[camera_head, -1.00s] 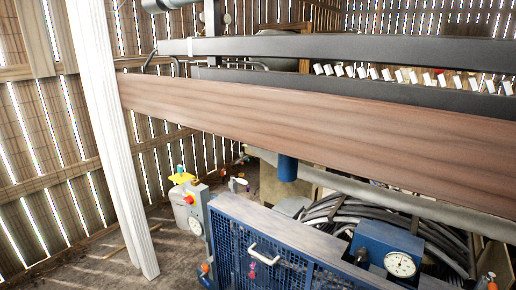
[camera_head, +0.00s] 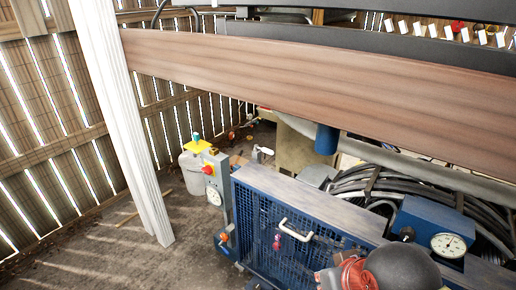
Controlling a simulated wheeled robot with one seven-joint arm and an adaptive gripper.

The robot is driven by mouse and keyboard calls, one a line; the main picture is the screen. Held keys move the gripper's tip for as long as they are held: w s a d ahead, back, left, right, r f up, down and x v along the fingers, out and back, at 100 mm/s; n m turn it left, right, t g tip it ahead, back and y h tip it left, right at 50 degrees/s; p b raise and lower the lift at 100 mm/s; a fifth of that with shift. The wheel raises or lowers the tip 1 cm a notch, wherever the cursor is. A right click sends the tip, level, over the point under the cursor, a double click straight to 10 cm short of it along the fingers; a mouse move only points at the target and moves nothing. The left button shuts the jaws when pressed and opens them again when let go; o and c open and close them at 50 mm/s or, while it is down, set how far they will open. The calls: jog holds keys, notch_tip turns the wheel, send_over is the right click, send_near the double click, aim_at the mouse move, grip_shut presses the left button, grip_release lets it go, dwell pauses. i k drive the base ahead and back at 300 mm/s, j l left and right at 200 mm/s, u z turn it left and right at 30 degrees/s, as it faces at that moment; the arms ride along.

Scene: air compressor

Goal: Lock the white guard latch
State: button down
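A white U-shaped handle (camera_head: 297,231) sits on the upper part of the blue mesh guard (camera_head: 262,215), near its top edge. It is the white part I can see on the guard; whether it is the latch itself, and whether it is locked, I cannot tell. A small red and purple piece (camera_head: 277,242) hangs at the handle's left end. No gripper fingers show in this view, so I cannot tell their opening or their distance from the handle.
A dark grey and red rounded shape (camera_head: 390,268), possibly part of my arm, covers the guard's lower right. A wooden beam (camera_head: 320,85) crosses above; a white post (camera_head: 122,125) stands left. A pressure gauge (camera_head: 448,245) and black hoses (camera_head: 400,190) lie right. Floor (camera_head: 110,255) at left is mostly clear.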

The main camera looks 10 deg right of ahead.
aim_at(269, 152)
jog(key=i, duration=0.9)
